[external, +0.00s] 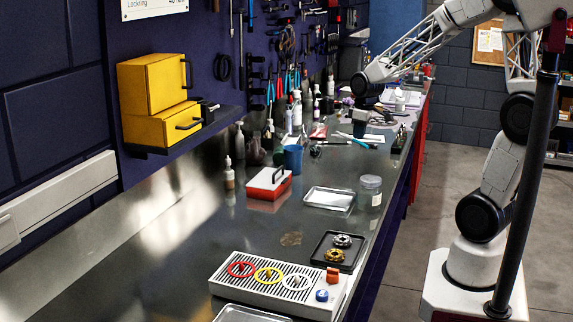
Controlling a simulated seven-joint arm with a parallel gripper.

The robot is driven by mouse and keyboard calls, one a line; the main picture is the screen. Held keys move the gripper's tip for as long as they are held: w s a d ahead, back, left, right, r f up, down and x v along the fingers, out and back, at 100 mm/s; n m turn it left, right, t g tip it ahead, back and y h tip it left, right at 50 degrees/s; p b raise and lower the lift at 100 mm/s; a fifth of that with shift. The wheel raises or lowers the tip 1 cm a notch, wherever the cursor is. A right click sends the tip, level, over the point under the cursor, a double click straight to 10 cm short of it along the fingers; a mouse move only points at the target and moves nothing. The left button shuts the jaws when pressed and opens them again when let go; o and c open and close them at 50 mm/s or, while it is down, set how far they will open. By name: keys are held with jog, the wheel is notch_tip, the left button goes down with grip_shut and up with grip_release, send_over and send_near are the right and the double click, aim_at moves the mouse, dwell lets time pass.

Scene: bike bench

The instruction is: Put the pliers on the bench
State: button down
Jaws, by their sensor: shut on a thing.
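My gripper (361,120) is over the far part of the bench (150,268), pointing down, small in the external view. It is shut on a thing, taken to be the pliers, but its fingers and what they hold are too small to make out. A thin pale tool with a teal end (360,143) shows just below the gripper; I cannot tell whether it is held or lies on the bench. Several tools with blue and red handles (292,80) hang on the dark wall panel behind.
Bottles, a blue cup (293,158), a red-and-white box (268,183), a metal tray (328,199) and a lidded jar (370,190) stand along the bench. A slatted tray with coloured rings (238,291) is nearer. The left front of the bench is clear.

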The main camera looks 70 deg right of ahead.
jog(key=shift+r, duration=0.1)
notch_tip(320, 180, up, 5)
jog(key=shift+a+r, duration=0.1)
jog(key=w+a+n, duration=0.3)
jog(key=w+a, duration=0.1)
jog(key=a, duration=1.1)
jog(key=w+a+n, duration=0.3)
jog(key=a, duration=1.1)
jog(key=s+a+n+y, duration=0.1)
jog(key=s+a+n, duration=0.2)
jog(key=a, duration=0.8)
jog(key=s+a+n, duration=0.2)
jog(key=s+a, duration=0.1)
jog(key=a, duration=0.9)
jog(key=shift+g, duration=0.3)
jog(key=f, duration=0.9)
jog(key=shift+d, duration=0.25)
jog(key=shift+f, duration=0.55)
